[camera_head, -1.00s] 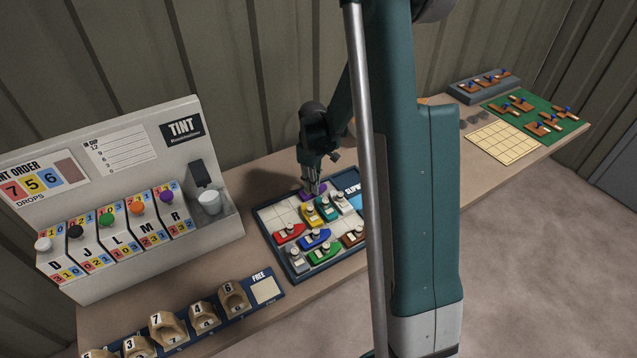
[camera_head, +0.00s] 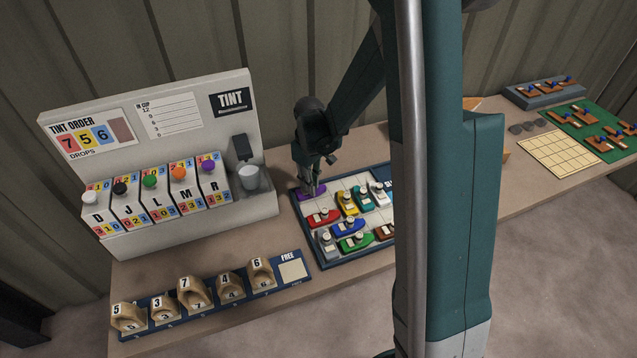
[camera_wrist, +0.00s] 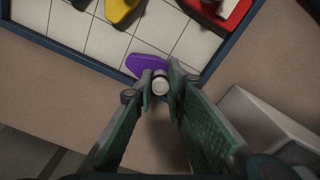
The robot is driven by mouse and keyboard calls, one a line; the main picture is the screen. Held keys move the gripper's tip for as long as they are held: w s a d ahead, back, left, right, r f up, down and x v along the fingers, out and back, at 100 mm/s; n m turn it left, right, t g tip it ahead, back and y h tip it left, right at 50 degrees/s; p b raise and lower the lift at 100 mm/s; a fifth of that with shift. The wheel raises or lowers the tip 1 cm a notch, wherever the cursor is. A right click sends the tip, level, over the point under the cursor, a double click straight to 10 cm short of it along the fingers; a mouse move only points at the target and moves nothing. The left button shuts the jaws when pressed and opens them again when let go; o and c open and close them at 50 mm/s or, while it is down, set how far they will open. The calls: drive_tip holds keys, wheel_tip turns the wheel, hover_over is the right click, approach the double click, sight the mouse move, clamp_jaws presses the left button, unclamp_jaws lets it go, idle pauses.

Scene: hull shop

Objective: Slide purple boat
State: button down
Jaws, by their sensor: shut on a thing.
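The purple boat (camera_head: 319,190) sits at the back left corner of the boat tray (camera_head: 298,222), behind the red boat (camera_head: 323,218). In the wrist view the purple hull (camera_wrist: 147,64) lies by the tray's blue rim, and its pale round post stands between my fingers. My gripper (camera_head: 311,187) points down at the boat; in the wrist view my gripper (camera_wrist: 160,84) is shut on this post. The fingers hide part of the purple hull. The yellow boat (camera_head: 347,203) is to the right, with a bare tiled strip behind it.
Other boats fill the tray's front, among them blue (camera_head: 346,229), green (camera_head: 356,242) and grey (camera_head: 325,243). The tint machine (camera_head: 262,205) stands close left of the tray. Numbered wooden blocks (camera_head: 194,292) line the table's front left. My arm hides the tray's right part.

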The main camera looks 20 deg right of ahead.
drive_tip(key=shift+a, duration=0.3)
drive_tip(key=c, duration=2.3)
unclamp_jaws()
drive_tip(key=shift+a, duration=0.1)
drive_tip(key=shift+d, duration=0.2)
drive_tip(key=shift+r, duration=0.1)
drive_tip(key=shift+r, duration=0.35)
drive_tip(key=shift+a+r, duration=0.1)
drive_tip(key=shift+r, duration=5.45)
drive_tip(key=shift+s, duration=0.1)
